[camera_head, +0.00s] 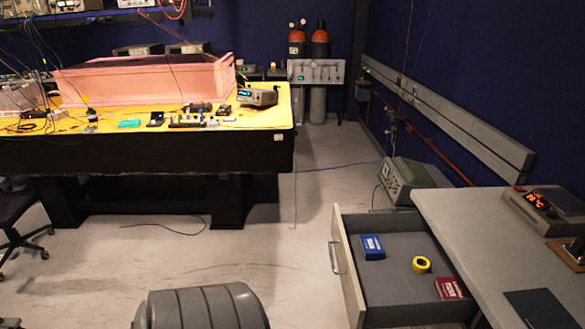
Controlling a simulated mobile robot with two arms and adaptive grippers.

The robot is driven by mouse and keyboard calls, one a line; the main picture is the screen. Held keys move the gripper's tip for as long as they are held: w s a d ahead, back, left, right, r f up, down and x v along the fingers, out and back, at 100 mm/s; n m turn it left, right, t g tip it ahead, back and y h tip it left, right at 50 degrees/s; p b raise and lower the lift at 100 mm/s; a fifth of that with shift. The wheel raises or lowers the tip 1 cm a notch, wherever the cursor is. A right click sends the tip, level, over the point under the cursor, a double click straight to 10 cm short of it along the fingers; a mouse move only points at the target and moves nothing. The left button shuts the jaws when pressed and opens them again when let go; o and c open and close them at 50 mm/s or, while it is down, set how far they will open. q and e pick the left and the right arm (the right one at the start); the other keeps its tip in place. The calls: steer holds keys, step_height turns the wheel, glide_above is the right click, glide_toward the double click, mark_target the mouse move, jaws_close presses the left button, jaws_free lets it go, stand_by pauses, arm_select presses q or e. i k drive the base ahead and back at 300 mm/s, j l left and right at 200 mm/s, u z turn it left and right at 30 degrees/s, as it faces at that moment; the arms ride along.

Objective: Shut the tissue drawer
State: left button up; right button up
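The drawer (405,303) stands pulled out to the left from the grey desk (465,215) at the lower right of the head view. Its front panel (349,270) faces left and carries a metal bar handle (335,257). Inside lie a blue box (372,246), a yellow ring-shaped roll (421,264) and a dark red box (449,288). The drawer's near end is cut off by the picture's lower edge. Neither of my grippers is in view, and nothing touches the handle.
A grey device with a red display (545,207) and a dark flat pad (538,308) lie on the desk. A grey instrument (411,178) stands behind the drawer. A yellow-topped table (150,130) fills the left back. Pale floor (270,245) lies open left of the drawer.

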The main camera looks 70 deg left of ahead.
mark_target(386, 292)
steer(key=u, duration=1.7)
